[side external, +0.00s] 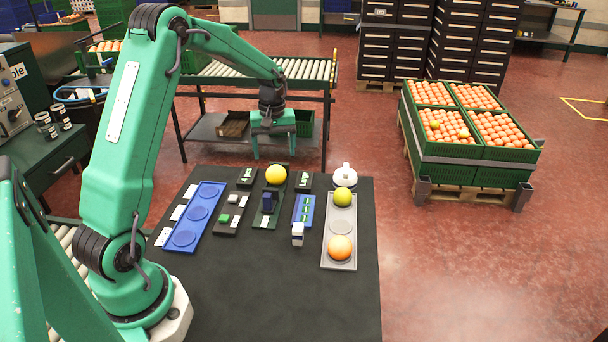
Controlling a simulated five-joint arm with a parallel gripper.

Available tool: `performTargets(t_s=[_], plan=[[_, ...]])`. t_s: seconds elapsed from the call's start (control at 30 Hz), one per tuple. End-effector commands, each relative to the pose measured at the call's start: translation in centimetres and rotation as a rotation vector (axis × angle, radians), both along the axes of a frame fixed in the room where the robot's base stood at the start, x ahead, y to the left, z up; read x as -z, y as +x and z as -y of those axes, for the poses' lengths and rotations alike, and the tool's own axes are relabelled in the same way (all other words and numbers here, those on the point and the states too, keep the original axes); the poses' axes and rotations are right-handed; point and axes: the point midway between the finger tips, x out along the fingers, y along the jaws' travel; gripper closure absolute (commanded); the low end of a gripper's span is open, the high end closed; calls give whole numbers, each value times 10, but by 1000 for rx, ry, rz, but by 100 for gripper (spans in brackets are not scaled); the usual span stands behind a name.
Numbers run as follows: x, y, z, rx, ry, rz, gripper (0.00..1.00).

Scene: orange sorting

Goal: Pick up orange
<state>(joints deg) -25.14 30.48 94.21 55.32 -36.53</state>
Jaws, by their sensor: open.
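An orange fruit (340,248) sits in the near end of a grey tray (341,267) at the right of the black table. A yellow-green fruit (343,201) lies in the far end of the same tray, and the round spot between them is empty. A yellow-orange fruit (276,174) rests at the far end of a dark green stand, near the table's back edge. My gripper (273,156) is open, with its fingers pointing down. In the picture it appears just above the yellow-orange fruit and apart from it; the depth between them is hard to tell.
A blue tray (207,191) with round, empty spots lies at the left. Small dark blocks, a blue strip (304,205), a small white-and-blue bottle (297,231) and a white rounded object (345,174) stand between and behind. The table's front (270,300) is clear. Crates of oranges (470,152) stand on the floor beyond.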

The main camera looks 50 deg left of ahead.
Motion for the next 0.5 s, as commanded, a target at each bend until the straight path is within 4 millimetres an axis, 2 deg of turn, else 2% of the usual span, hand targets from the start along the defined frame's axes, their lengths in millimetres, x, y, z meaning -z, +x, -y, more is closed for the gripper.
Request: performTargets(t_s=[0.17,0.5], plan=[[2,0,0,0,0,-1,22],[25,0,0,1,0,0,22]])
